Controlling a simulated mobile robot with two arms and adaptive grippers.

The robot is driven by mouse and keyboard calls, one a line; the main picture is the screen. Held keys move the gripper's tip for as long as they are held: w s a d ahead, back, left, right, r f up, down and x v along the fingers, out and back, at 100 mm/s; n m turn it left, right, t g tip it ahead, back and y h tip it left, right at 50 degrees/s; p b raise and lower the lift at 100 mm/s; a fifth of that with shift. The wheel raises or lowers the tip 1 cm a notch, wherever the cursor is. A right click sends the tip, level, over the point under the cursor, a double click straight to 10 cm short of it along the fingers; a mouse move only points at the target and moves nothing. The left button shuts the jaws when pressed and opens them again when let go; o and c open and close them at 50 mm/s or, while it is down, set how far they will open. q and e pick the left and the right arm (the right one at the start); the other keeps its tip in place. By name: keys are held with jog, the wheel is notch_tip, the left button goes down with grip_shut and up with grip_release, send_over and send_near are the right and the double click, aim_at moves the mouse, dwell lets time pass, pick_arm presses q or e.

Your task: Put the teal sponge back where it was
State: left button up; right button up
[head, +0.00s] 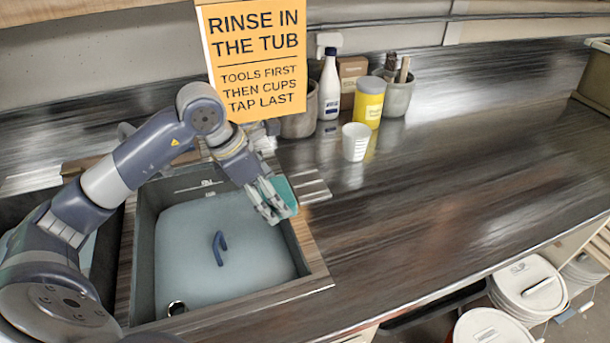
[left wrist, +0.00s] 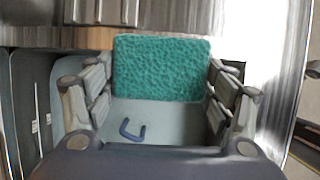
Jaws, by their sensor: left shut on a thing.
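The teal sponge (head: 284,191) is in my left gripper (head: 272,203), over the right edge of the sink tub in the head view. In the left wrist view the sponge (left wrist: 160,68) sits between the two fingers of the left gripper (left wrist: 160,100), which is shut on it. The tub (head: 220,250) holds greyish-blue water, and a dark blue curved handle (head: 218,248) shows in it. The handle also shows below the sponge in the left wrist view (left wrist: 131,130). My right gripper is not in view.
An orange rinse sign (head: 256,60) stands behind the tub. A white bottle (head: 329,85), a yellow jar (head: 369,102), a white cup (head: 355,142) and grey pots (head: 398,95) stand at the back. The counter (head: 430,190) to the right is clear. Lidded white buckets (head: 526,285) stand below its front edge.

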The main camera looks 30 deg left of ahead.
pick_arm(q)
jog(key=p, duration=0.4)
send_near(308, 182)
jog(key=shift+w+d+f, duration=0.15)
jog(key=shift+d+f, duration=0.6)
jog(key=shift+d, duration=0.15)
jog(key=shift+w+f, duration=0.15)
jog(key=shift+w, duration=0.7)
notch_tip(308, 182, down, 3)
jog(key=shift+f+p, duration=0.2)
jog(key=shift+p, duration=0.85)
jog(key=shift+a+f, duration=0.1)
jog(key=shift+f, duration=0.15)
jog(key=o, duration=0.9)
jog(key=shift+o, duration=0.2)
jog(key=shift+r, duration=0.1)
